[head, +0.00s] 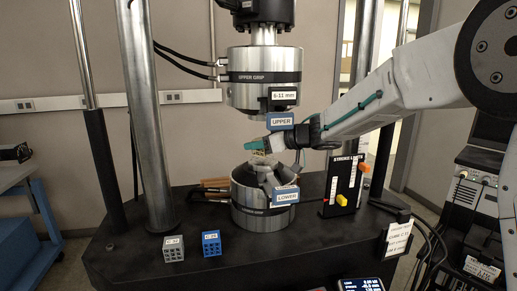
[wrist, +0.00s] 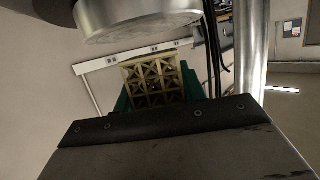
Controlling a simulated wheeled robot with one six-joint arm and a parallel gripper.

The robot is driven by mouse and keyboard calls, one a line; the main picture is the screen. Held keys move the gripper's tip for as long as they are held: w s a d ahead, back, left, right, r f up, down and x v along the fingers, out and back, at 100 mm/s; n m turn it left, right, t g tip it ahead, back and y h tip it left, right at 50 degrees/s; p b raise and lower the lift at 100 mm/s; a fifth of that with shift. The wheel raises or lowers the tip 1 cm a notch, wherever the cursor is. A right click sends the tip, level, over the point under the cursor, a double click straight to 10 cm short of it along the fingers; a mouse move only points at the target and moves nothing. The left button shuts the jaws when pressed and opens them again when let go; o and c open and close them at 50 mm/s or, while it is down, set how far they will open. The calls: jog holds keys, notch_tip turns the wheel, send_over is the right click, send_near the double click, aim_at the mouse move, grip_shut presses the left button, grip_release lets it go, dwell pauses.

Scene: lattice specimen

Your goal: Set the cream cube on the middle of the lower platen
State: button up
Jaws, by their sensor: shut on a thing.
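The cream lattice cube (wrist: 153,82) is between the green fingers of my gripper (wrist: 156,88) in the wrist view. In the head view my gripper (head: 256,146) reaches in from the right, between the upper and lower grips. The cube (head: 262,158) shows only in part below the fingers. It is just over the top of the lower grip (head: 250,214), where the lower platen (head: 246,178) is partly hidden. I cannot tell whether the cube touches the platen.
The upper grip (head: 264,75) hangs close above my gripper. A grey lattice cube (head: 173,249) and a blue one (head: 211,243) stand on the black base at front left. A steel column (head: 148,120) stands left. A black board with coloured sliders (head: 343,185) stands right.

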jog(key=shift+f, duration=0.75)
jog(key=shift+f, duration=0.1)
jog(key=o, duration=0.9)
jog(key=shift+o, duration=0.2)
jog(key=v, duration=1.2)
